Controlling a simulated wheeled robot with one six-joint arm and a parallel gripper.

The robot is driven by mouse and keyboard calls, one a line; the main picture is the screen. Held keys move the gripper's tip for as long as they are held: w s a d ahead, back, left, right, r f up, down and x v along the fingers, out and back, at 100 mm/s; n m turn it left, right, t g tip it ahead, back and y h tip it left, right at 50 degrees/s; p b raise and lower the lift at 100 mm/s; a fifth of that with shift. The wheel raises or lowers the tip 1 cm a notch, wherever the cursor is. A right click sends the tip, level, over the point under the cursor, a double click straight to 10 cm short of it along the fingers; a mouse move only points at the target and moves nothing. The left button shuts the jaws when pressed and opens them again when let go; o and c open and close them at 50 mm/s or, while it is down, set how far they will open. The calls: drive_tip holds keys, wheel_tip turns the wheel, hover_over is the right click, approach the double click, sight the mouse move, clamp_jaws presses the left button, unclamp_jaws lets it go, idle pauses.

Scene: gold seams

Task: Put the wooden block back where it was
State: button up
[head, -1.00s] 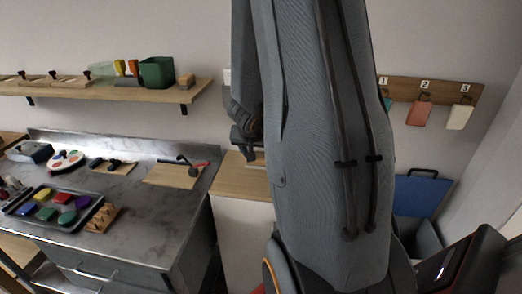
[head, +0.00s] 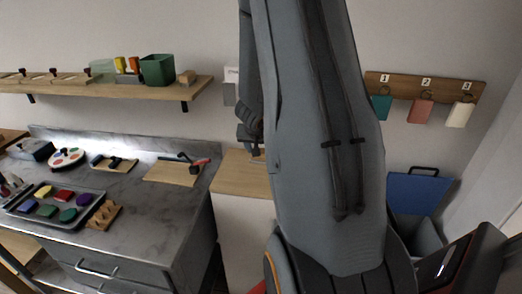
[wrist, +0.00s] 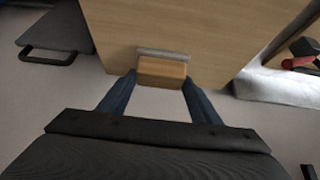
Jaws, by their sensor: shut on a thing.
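The wooden block (wrist: 161,70) is between the fingertips of my gripper (wrist: 160,80) in the wrist view, and the gripper is shut on it. A narrow grey strip shows along the block's far edge. Behind it in that view is a pale wooden surface (wrist: 185,25); I cannot tell whether the block touches it. In the head view my gripper (head: 250,137) is partly hidden behind my arm, above the wood-topped cabinet (head: 238,178), and the held block is hard to make out.
A wall shelf (head: 140,90) holds a green bin (head: 157,70) and a small wooden piece (head: 187,77).

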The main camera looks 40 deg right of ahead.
drive_tip(key=shift+f, duration=0.1)
drive_tip(key=o, duration=1)
drive_tip(key=shift+o, duration=0.2)
